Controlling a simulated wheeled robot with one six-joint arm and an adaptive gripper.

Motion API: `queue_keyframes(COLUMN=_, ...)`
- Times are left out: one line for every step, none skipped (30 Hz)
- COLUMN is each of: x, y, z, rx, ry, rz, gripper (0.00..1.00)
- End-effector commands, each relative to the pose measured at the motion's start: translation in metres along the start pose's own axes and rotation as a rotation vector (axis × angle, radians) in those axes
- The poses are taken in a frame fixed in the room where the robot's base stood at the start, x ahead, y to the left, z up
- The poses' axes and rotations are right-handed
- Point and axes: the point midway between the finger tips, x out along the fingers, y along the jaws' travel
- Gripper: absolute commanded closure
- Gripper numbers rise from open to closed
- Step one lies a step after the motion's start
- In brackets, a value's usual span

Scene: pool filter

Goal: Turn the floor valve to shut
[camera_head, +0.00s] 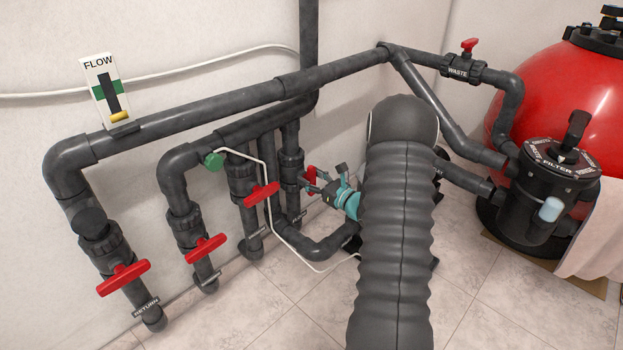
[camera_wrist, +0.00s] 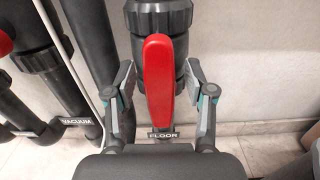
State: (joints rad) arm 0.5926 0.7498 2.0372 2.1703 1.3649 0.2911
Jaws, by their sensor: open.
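The floor valve's red handle (camera_wrist: 158,80) stands upright in the wrist view, in line with its dark grey pipe. The label FLOOR (camera_wrist: 163,136) shows below it. In the head view the red handle (camera_head: 311,178) is partly hidden by my gripper (camera_head: 325,181). My gripper is open, with one finger on each side of the handle in the wrist view (camera_wrist: 160,84). Gaps show between both fingers and the handle, so it is not gripped.
The vacuum pipe (camera_wrist: 88,60) stands close on the left in the wrist view. Other red-handled valves (camera_head: 262,194) (camera_head: 206,248) (camera_head: 123,278) stand left of my gripper. A thin white hose (camera_head: 268,185) hangs nearby. A red filter tank (camera_head: 545,90) stands right. The tiled floor in front is clear.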

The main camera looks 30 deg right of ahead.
Motion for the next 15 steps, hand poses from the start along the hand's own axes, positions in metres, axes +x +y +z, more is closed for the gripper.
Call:
queue_keyframes(x=-0.0001, y=-0.0001, z=0.0000, rx=0.000, ry=0.000, rz=0.000, gripper=0.48)
queue_keyframes(x=-0.0002, y=-0.0001, z=0.0000, rx=0.000, ry=0.000, rz=0.000, gripper=0.56)
queue_keyframes(x=-0.0002, y=-0.0001, z=0.0000, rx=0.000, ry=0.000, rz=0.000, gripper=0.66)
queue_keyframes(x=-0.0002, y=-0.0001, z=0.0001, rx=0.000, ry=0.000, rz=0.000, gripper=0.73)
queue_keyframes(x=-0.0002, y=-0.0001, z=0.0001, rx=0.000, ry=0.000, rz=0.000, gripper=0.81)
queue_keyframes(x=-0.0003, y=-0.0001, z=0.0001, rx=0.000, ry=0.000, rz=0.000, gripper=0.91)
queue_keyframes(x=-0.0003, y=-0.0002, z=0.0001, rx=0.000, ry=0.000, rz=0.000, gripper=0.98)
queue_keyframes(x=-0.0003, y=-0.0002, z=0.0001, rx=-0.001, ry=0.000, rz=0.000, gripper=1.00)
queue_keyframes(x=-0.0003, y=-0.0002, z=0.0002, rx=-0.001, ry=0.000, rz=0.000, gripper=1.00)
queue_keyframes(x=-0.0003, y=-0.0002, z=0.0002, rx=-0.001, ry=0.000, rz=0.000, gripper=1.00)
queue_keyframes(x=-0.0003, y=-0.0003, z=0.0002, rx=0.000, ry=0.000, rz=0.000, gripper=1.00)
queue_keyframes(x=-0.0003, y=-0.0003, z=0.0003, rx=0.000, ry=0.000, rz=-0.001, gripper=1.00)
queue_keyframes(x=-0.0003, y=-0.0004, z=0.0003, rx=0.002, ry=0.000, rz=-0.001, gripper=1.00)
queue_keyframes(x=-0.0003, y=-0.0004, z=0.0004, rx=0.004, ry=0.000, rz=-0.001, gripper=1.00)
queue_keyframes(x=-0.0003, y=-0.0005, z=0.0006, rx=0.009, ry=0.000, rz=-0.001, gripper=1.00)
